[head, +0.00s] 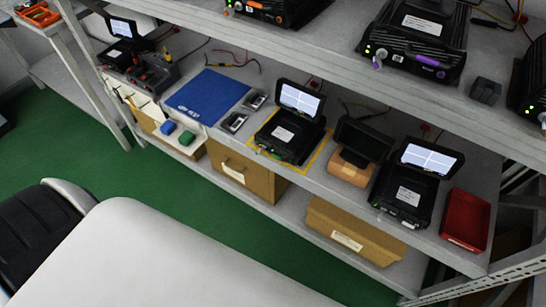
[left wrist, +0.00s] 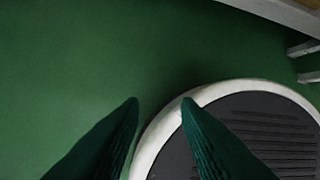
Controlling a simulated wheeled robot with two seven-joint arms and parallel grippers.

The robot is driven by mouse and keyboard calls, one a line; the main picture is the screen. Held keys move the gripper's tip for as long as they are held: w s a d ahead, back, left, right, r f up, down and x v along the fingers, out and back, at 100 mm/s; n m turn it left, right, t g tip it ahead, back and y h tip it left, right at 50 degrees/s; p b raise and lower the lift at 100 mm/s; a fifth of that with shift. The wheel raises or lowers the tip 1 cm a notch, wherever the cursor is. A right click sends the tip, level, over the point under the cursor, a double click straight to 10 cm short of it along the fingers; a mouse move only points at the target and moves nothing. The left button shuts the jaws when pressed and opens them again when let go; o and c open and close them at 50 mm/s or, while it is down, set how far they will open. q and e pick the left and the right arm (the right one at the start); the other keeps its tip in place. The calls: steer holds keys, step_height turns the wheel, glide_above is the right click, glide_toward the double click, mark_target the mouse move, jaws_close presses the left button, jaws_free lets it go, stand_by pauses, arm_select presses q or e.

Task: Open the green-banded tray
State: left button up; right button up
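No tray with a clear green band shows in the head view. A black unit (head: 284,143) with a raised lit screen sits inside a yellow outline on the middle shelf, with a small greenish spot at its front. Another black unit (head: 405,197) with a lit screen stands to its right. On the upper shelf, one black unit (head: 417,40) has a purple front mark and green lights. The unit at the right edge (head: 540,110) is cut off. My left gripper (left wrist: 160,103) is open and empty above the green floor, far from the shelves. My right gripper is not in view.
The middle shelf also holds a blue mat (head: 207,96), a red bin (head: 465,219) and a dark screen on a brown box (head: 349,172). Cardboard boxes (head: 355,232) stand on the lower shelf.

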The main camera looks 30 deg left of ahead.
arm_select(q)
steer(key=w+r+n+t+b, duration=0.1)
steer(key=w+r+n+t, duration=0.5)
steer(key=w, duration=0.5)
steer(key=w+a+r+n+t+b, duration=0.1)
steer(key=w+a+r+n+t, duration=0.15)
steer(key=w+r+n, duration=0.7)
steer(key=w+a+r+t+b, duration=0.1)
steer(key=w+r+t, duration=0.25)
steer(key=r, duration=1.35)
steer(key=w, duration=0.3)
steer(key=w+d+f, duration=0.1)
steer(key=w, duration=0.3)
steer(key=w+f, duration=0.1)
steer(key=w, duration=0.3)
steer(key=shift+d+f, duration=0.15)
steer(key=shift+f, duration=0.1)
jaws_close()
